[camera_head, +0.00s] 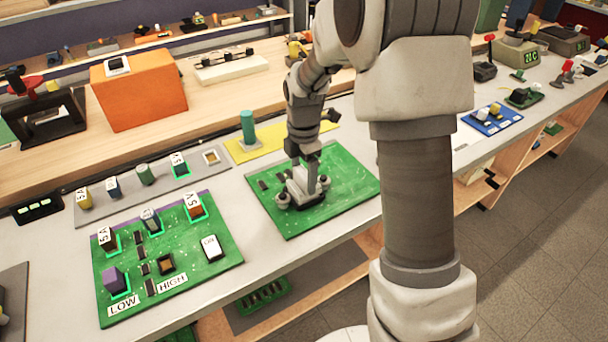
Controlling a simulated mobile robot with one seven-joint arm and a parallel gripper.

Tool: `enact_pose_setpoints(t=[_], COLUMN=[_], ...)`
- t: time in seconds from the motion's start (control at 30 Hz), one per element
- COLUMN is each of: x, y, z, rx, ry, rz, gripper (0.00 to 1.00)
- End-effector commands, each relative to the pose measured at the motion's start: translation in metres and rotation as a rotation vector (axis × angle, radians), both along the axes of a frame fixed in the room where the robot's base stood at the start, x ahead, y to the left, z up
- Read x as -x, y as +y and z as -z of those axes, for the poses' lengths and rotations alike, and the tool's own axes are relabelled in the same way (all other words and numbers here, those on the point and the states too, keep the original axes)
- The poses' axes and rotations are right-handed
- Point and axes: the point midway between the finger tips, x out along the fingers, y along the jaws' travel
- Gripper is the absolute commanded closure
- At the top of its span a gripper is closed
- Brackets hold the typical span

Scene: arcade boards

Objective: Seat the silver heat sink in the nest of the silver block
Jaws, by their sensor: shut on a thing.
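My gripper (306,182) points down over the right-hand green board (345,170). It is shut on a small grey piece, apparently the silver heat sink, mostly hidden between the fingers. The silver block (302,200) sits on this board directly under the gripper, with dark round knobs at its sides. The fingers and the held piece are at the block's top. The nest is hidden, and I cannot tell whether the heat sink is inside it or just above it.
A second green board (222,262) with coloured parts and LOW and HIGH labels lies to the left. A yellow plate with a teal cylinder (248,127) stands behind the gripper. An orange box (138,88) is farther back left.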

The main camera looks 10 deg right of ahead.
Motion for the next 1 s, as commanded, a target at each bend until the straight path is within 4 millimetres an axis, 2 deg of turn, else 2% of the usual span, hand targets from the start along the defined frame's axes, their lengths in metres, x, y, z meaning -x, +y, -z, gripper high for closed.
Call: enact_pose_setpoints(t=[0.7,0.73,0.87,1.0], x=[0.0,0.0,0.0,0.0], y=[0.0,0.0,0.0,0.0], z=[0.013,0.013,0.013,0.013], rx=[0.0,0.0,0.0,0.0], ry=[-0.001,-0.001,-0.001,0.0], rz=[0.002,0.002,0.001,0.001], gripper=[1.0,0.24,0.0,0.0])
